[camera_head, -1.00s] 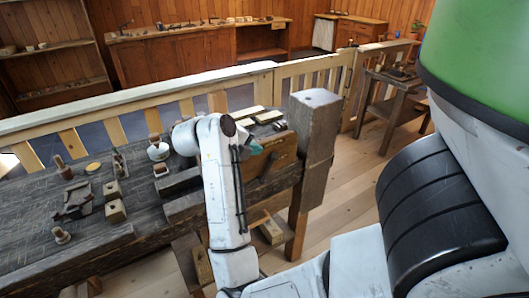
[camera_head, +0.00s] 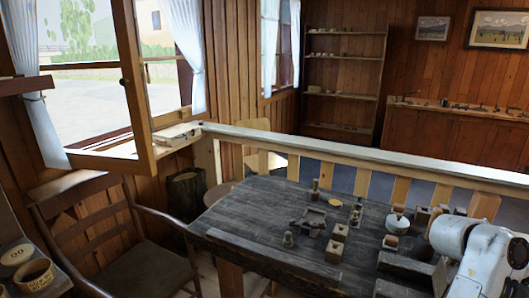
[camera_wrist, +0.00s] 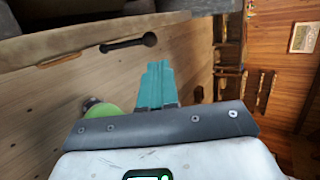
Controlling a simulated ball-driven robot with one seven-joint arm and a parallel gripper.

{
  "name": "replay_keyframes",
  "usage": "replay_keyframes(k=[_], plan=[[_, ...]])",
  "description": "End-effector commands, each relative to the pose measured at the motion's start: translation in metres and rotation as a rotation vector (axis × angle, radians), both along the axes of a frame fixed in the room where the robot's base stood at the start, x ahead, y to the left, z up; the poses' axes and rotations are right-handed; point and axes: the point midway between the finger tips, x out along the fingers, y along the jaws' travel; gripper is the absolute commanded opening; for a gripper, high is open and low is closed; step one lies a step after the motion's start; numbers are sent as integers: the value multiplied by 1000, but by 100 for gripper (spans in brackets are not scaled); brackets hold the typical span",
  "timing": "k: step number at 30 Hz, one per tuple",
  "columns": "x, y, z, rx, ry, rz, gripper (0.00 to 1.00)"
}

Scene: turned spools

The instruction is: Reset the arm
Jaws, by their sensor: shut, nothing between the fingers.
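My arm (camera_head: 478,262) shows at the lower right of the head view, in front of the dark workbench (camera_head: 262,205). Its fingers are out of that view. In the wrist view, my gripper (camera_wrist: 156,68) shows two teal fingers pressed together with nothing between them. The fingers point over the plank floor (camera_wrist: 60,105), toward a grey-brown wooden part with a dark keyhole-shaped slot (camera_wrist: 128,43). I see no contact with it.
On the workbench stand several small wooden pieces, a wooden block (camera_head: 334,251) and a white bowl (camera_head: 397,224). A pale railing (camera_head: 350,156) runs behind it. A wooden armchair (camera_head: 100,235) stands at the left, below an open window (camera_head: 95,70).

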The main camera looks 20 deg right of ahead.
Motion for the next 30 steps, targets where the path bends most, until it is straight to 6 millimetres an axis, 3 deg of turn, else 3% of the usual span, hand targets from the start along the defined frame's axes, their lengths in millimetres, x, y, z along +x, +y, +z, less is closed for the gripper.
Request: replay_keyframes(k=[7, 14, 18, 22, 26, 30], plan=[[-8, -21, 50, -331, 179, 66, 0], [14, -19, 115, -711, 393, 222, 0], [40, -3, 148, -920, 521, 356, 0], [73, 22, 167, -1094, 639, 507, 0], [107, 53, 175, -1246, 757, 680, 0], [146, 92, 169, -1379, 878, 894, 0]])
